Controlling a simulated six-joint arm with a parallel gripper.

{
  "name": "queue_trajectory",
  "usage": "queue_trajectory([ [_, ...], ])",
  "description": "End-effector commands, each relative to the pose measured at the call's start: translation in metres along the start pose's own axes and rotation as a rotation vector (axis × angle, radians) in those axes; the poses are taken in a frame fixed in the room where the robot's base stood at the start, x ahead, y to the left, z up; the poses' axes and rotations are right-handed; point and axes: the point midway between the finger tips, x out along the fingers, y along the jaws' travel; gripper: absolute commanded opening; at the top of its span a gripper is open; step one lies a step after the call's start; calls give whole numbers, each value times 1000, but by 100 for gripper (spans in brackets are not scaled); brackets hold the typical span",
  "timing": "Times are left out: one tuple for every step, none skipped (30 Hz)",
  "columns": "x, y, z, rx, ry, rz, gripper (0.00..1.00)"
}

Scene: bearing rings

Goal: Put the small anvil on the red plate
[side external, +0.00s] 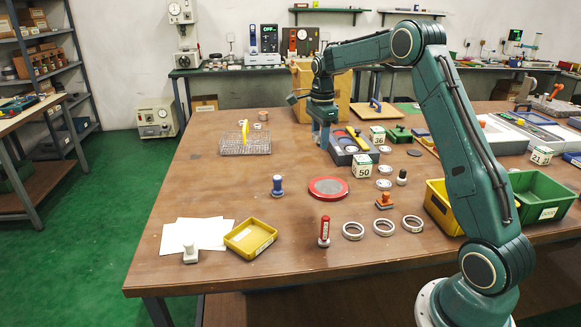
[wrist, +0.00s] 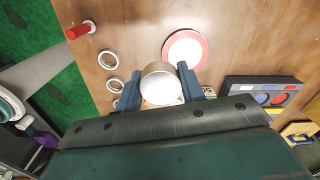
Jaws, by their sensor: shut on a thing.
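My gripper (wrist: 158,86) is shut on a short round piece, which I take to be the small anvil (wrist: 162,90). It has a pale flat face and a tan side, and sits between the two blue fingers. In the side view my gripper (side external: 323,125) hangs over the back part of the table, close to the dark tool tray, and the held piece cannot be made out there. The red plate (side external: 328,188), a grey disc with a red rim, lies flat and empty mid-table; it also shows in the wrist view (wrist: 184,48), beyond the fingers.
The tool tray (side external: 354,150) and the number block 50 (side external: 362,166) stand beside my gripper. Near the plate are a blue stamp (side external: 277,186), a red stamp (side external: 324,232) and white rings (side external: 384,228). A wire basket (side external: 235,146) stands left. The table left of the plate is mostly clear.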

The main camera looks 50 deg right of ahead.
Motion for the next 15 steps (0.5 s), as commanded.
queue_trajectory([
  [-1, -8, -13, 17, 0, -1, 6],
  [-2, -12, -19, 24, 0, -2, 6],
  [-3, -16, -28, 34, 0, -2, 6],
  [-4, -18, -33, 40, 1, -1, 6],
  [-4, -21, -39, 45, 1, -2, 6],
  [-4, -24, -46, 52, 1, -1, 6],
  [-5, -26, -50, 56, 1, -1, 6],
  [-6, -28, -54, 60, 1, 0, 6],
  [-6, -30, -58, 65, 1, -1, 6],
  [-6, -31, -61, 68, 1, -1, 6],
  [-6, -32, -64, 70, 1, 0, 6],
  [-7, -32, -66, 72, 1, 0, 6],
  [-7, -33, -67, 73, 1, 0, 6],
  [-7, -33, -68, 74, 1, 0, 6],
  [-7, -33, -69, 75, 1, 1, 6],
])
